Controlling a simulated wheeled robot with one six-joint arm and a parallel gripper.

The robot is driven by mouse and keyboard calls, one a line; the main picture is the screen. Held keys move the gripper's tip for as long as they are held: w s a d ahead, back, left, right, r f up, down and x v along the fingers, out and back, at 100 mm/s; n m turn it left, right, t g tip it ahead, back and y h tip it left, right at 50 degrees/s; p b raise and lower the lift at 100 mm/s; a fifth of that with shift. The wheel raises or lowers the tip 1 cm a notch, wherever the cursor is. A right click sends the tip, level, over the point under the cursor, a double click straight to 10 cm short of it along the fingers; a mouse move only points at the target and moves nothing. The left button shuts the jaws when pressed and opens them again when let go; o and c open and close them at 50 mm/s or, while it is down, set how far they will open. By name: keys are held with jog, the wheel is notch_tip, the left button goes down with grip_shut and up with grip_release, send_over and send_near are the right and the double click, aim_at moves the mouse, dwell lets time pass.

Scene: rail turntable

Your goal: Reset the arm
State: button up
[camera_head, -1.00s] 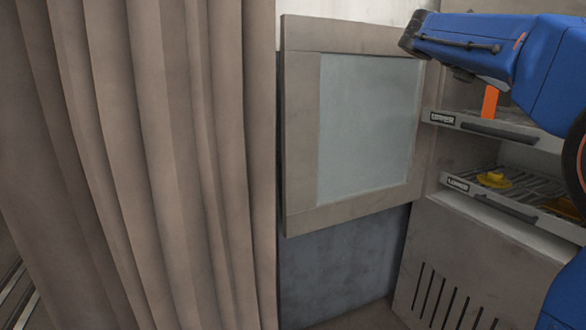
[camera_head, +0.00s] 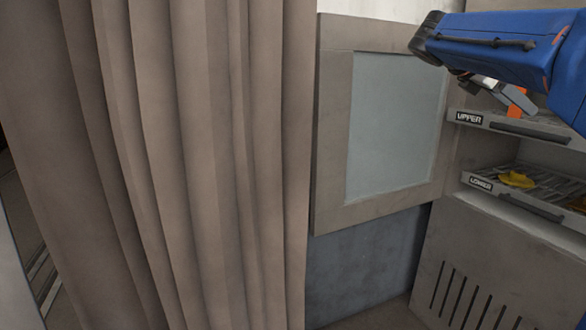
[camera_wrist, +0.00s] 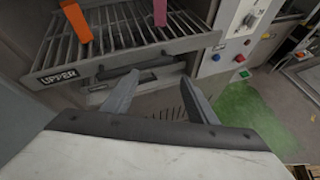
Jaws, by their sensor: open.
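My gripper (camera_wrist: 160,102) is open and empty in the wrist view, its two fingers spread apart in front of the rack labelled UPPER (camera_wrist: 130,65). My blue arm reaches in from the right in the head view, and part of the gripper (camera_head: 510,93) shows below it. An orange block (camera_wrist: 77,27) and a pink block (camera_wrist: 160,12) stand on the upper rack. The orange one also shows in the head view (camera_head: 516,103), partly hidden by my arm.
The rack labelled LOWER (camera_head: 520,205) holds a yellow object (camera_head: 516,179). An open door with a pale pane (camera_head: 395,125) stands left of the racks. A brown curtain (camera_head: 200,160) fills the left. A control panel with buttons (camera_wrist: 235,50) and green floor (camera_wrist: 250,115) lie right.

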jog(key=s+a+f+m+t+y, duration=0.1)
jog(key=s+a+f+m+y, duration=0.3)
jog(key=f, duration=0.9)
jog(key=s+a+f+m+t+y, duration=0.1)
jog(key=s+a+f+m+y, duration=0.3)
jog(key=s+a+f+m, duration=0.3)
jog(key=s+a+f+m+t+y, duration=0.2)
jog(key=s+a+f+m+y, duration=0.2)
jog(key=s+a+f, duration=0.7)
jog(key=s+f+m, duration=0.2)
jog(key=s+f, duration=0.3)
jog(key=f, duration=0.4)
jog(key=shift+s+f, duration=0.25)
jog(key=shift+a, duration=0.1)
